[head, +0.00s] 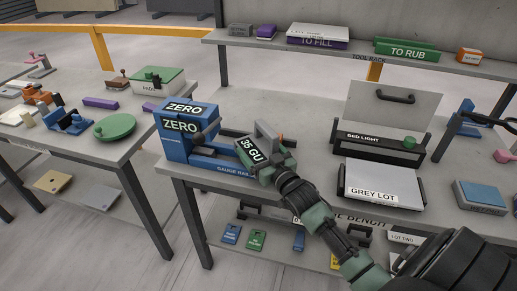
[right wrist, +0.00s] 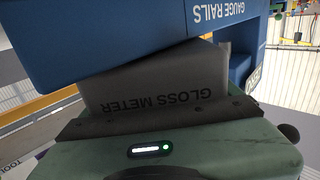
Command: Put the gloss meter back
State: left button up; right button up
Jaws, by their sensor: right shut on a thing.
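My right gripper (head: 268,160) is shut on the grey gloss meter (head: 266,132), at the right end of the blue gauge rails (head: 205,163). A dark panel reading "35 GU" shows beside it. In the right wrist view the gloss meter (right wrist: 150,90) shows its name upside down, between my green gripper body and the blue gauge rails (right wrist: 110,35). I cannot tell whether the meter touches the rails. A blue block marked "ZERO" (head: 185,107) stands at the left end of the rails. My left gripper is not in view.
The grey lot tray (head: 385,180) and the bed light box (head: 380,148) stand to the right on the bench. A tool rack (head: 350,50) with several boxes runs above the back. A second table (head: 75,148) with other tools is at the left, across a gap.

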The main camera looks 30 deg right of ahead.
jog(key=shift+r, duration=0.1)
jog(key=o, duration=1.7)
jog(key=shift+f, duration=0.25)
jog(key=shift+r, duration=0.1)
jog(key=shift+s+r, duration=0.1)
jog(key=s, duration=0.7)
jog(key=s+a+b, duration=0.1)
jog(key=s, duration=0.2)
jog(key=shift+s, duration=0.9)
